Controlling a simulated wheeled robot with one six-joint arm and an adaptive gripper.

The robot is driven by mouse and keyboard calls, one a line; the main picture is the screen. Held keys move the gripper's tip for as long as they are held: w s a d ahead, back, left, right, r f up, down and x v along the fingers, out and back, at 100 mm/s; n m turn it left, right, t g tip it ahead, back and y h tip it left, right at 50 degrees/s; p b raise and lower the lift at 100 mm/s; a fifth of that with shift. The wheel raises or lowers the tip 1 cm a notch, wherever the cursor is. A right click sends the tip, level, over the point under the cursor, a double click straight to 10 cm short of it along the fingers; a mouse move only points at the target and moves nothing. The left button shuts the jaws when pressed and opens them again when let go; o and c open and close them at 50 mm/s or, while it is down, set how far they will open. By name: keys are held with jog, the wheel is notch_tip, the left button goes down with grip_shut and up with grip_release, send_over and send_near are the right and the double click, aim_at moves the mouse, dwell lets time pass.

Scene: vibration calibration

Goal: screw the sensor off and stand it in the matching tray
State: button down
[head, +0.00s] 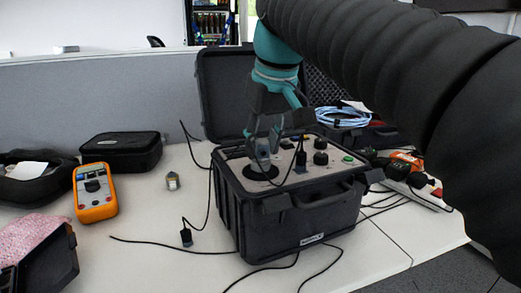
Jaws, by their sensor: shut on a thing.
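My gripper (262,140) points down over the left part of the panel of an open black case. It is shut on a small grey sensor (262,160). The sensor is upright, at or just above a black round disc (260,173) on the panel; I cannot tell whether it touches the disc. The fingers hide its upper part. A small grey metal piece with a yellowish face (173,181) stands on the table left of the case. I cannot make out a tray clearly matching the sensor.
The black case (290,228) has black knobs, a green button and its lid raised behind. An orange meter (95,192), a black pouch (120,152) and an open black box (48,262) are left. Cables lie around the case. A power strip (425,190) is right.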

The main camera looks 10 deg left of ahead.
jog(key=shift+w+d+f+n, duration=0.1)
jog(key=shift+n, duration=0.6)
jog(key=n+g, duration=0.1)
jog(key=n, duration=0.2)
jog(key=shift+w+d+y, duration=0.1)
jog(key=shift+w+y, duration=0.05)
jog(key=shift+y, duration=0.25)
jog(key=shift+n, duration=0.4)
jog(key=n+g, duration=0.1)
jog(key=n, duration=0.2)
jog(key=shift+w+n, duration=0.15)
jog(key=shift+n, duration=0.25)
